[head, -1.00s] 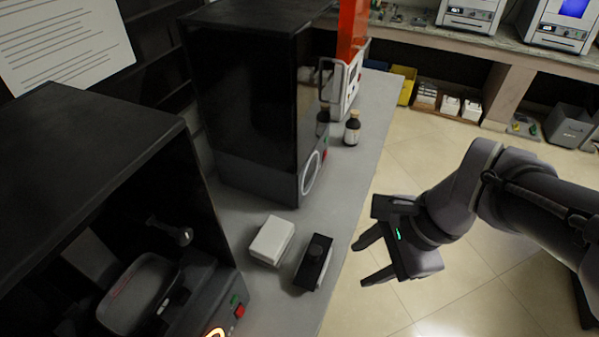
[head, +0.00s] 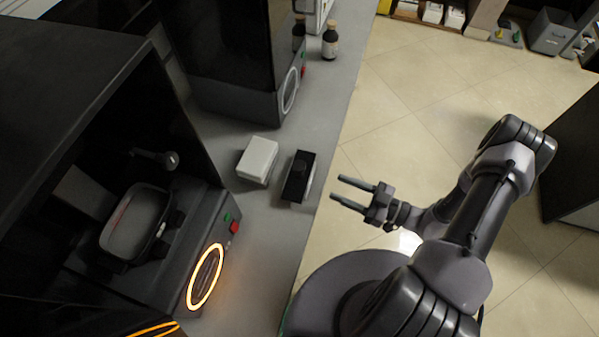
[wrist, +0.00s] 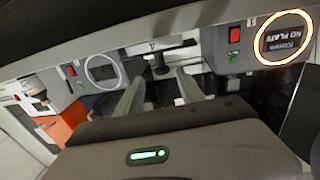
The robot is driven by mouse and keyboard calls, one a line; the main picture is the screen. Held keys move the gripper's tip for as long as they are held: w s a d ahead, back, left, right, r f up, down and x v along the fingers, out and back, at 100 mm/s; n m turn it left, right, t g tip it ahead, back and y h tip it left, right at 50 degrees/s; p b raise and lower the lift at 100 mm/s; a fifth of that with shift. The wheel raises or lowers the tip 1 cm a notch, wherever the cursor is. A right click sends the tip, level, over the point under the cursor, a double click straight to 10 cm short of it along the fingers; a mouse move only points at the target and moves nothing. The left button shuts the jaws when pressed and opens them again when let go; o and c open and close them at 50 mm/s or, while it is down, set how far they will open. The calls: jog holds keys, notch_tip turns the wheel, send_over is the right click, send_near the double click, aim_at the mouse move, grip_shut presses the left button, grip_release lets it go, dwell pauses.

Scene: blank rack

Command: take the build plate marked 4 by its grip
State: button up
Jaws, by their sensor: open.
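No plate with a readable 4 shows. A black block with a dark round knob (head: 298,178) on top lies at the counter's right edge in the head view; it may be a build plate with its grip, but I cannot read a mark on it. My gripper (head: 337,190) is open and empty, off the counter's edge and just right of the block, fingers pointing left. In the wrist view a dark T-shaped piece (wrist: 172,52) shows beyond the two open fingers (wrist: 158,88); a small mark beside it is too blurred to tell.
A white box (head: 258,160) sits left of the block. The near printer (head: 205,240) has a lit orange ring; its display reads NO PLATE (wrist: 286,38) in the wrist view. A tray (head: 137,222) is inside it. Another printer (head: 235,95) and a bottle (head: 330,42) stand farther back.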

jog(key=b, duration=0.2)
send_near(290, 172)
jog(key=a, duration=0.1)
jog(key=w+a+r, duration=0.2)
jog(key=a, duration=0.1)
jog(key=shift+w+a, duration=0.1)
jog(key=shift+w, duration=0.1)
jog(key=b+x, duration=0.2)
jog(key=x, duration=0.3)
jog(key=shift+w+a, duration=0.2)
jog(key=shift+a, duration=0.05)
jog(key=shift+d+r, duration=0.1)
grip_shut()
dwell(0.4)
